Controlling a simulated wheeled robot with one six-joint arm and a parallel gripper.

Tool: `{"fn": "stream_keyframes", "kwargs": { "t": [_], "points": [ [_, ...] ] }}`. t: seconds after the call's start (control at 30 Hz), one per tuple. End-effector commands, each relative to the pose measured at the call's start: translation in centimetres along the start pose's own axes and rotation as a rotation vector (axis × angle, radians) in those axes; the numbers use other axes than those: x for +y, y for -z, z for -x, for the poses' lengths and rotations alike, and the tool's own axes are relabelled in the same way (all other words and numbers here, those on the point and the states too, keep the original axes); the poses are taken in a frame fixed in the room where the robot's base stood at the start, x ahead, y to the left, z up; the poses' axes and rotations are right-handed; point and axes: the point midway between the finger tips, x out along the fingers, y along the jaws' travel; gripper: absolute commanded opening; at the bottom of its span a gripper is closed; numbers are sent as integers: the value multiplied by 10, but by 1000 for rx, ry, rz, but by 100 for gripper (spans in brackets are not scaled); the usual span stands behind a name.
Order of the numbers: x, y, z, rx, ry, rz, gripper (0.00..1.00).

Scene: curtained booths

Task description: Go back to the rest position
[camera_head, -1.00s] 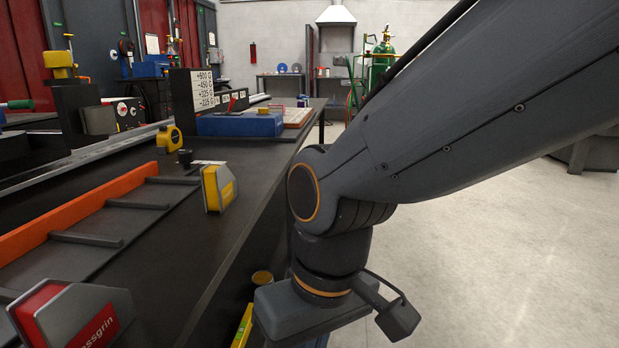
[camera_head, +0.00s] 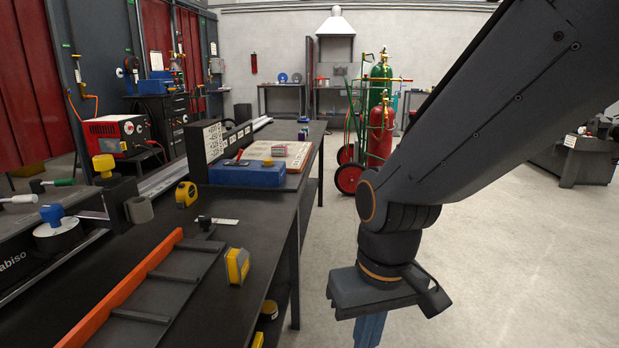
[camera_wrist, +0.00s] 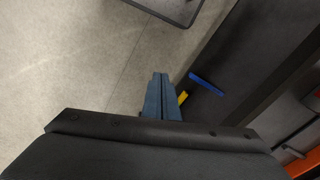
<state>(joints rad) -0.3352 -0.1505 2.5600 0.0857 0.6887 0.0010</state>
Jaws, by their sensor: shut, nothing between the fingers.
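My gripper (camera_head: 369,330) hangs below my wrist, to the right of the dark workbench (camera_head: 262,222) and over the open floor.
On the bench are a blue box (camera_head: 247,174), a yellow tape measure (camera_head: 186,194), a yellow-grey block (camera_head: 237,266) and an orange rail (camera_head: 122,290). A gas cylinder cart (camera_head: 381,130) stands behind my arm. The floor at right (camera_head: 530,250) is clear.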

Motion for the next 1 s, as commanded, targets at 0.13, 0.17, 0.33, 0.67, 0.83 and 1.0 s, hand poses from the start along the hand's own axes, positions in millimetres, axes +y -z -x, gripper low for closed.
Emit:
{"fn": "stream_keyframes", "kwargs": {
  "t": [0.13,0.17,0.33,0.67,0.83,1.0],
  "points": [
    [18,-8,37,-7,-14,-59,0],
    [21,-9,43,-8,-16,-69,0],
    [42,-18,74,-15,-30,-130,0],
    [78,-39,131,-28,-51,-239,0],
    [89,-45,144,-31,-57,-269,0],
    [91,-47,146,-33,-58,-277,0]
  ]
}}
